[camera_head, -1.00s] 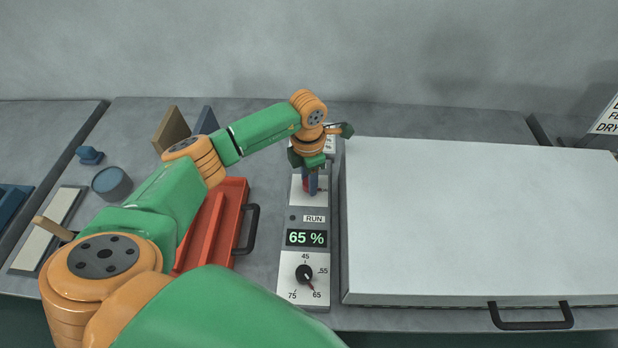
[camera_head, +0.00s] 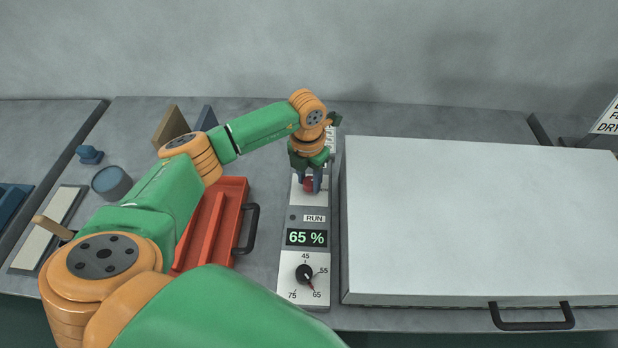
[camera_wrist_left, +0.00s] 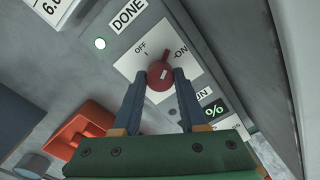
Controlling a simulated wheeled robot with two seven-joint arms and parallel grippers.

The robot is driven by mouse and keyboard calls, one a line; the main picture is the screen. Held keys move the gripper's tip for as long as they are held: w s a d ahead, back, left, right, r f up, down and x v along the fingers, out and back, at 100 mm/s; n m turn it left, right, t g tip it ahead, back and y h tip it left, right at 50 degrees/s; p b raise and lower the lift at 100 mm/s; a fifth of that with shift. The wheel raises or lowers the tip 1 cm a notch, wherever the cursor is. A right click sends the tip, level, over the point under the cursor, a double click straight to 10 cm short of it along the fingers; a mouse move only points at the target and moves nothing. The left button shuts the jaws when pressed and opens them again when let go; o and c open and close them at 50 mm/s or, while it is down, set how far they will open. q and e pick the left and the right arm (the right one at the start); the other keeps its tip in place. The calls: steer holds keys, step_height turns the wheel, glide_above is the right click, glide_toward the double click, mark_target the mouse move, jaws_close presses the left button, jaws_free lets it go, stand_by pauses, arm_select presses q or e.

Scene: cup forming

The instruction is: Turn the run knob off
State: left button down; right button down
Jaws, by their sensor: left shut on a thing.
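The run knob (camera_head: 309,184) is red and sits on a white plate near the top of the control panel (camera_head: 289,240). In the left wrist view the knob (camera_wrist_left: 159,76) shows between the labels OFF and ON, its narrow end pointing up between them; its exact setting is hard to tell. My left gripper (camera_head: 310,183) comes down on it from above. In the wrist view the two dark fingers of the left gripper (camera_wrist_left: 160,85) stand on either side of the knob, shut on it. My right gripper is not in view.
Below the knob are a 65 % display (camera_head: 306,238) and a black dial (camera_head: 304,273). A large white lid (camera_head: 480,220) with a black handle stands close on the right. A red tray (camera_head: 233,195) lies left of the panel. A lamp (camera_wrist_left: 100,43) by DONE is lit.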

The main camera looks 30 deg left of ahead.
mark_target(309, 181)
arm_select(q)
steer(key=n, duration=0.6)
steer(key=shift+r+n+p, duration=0.1)
steer(key=shift+n+p, duration=0.2)
steer(key=shift+p, duration=0.05)
steer(key=n+p, duration=0.1)
steer(key=n, duration=0.4)
steer(key=shift+w+n, duration=0.1)
steer(key=shift+n, duration=0.2)
steer(key=shift+c, duration=2.2)
jaws_free()
step_height(309, 181, up, 6)
steer(key=shift+r+b, duration=0.15)
steer(key=shift+b, duration=0.6)
steer(key=shift+r, duration=0.35)
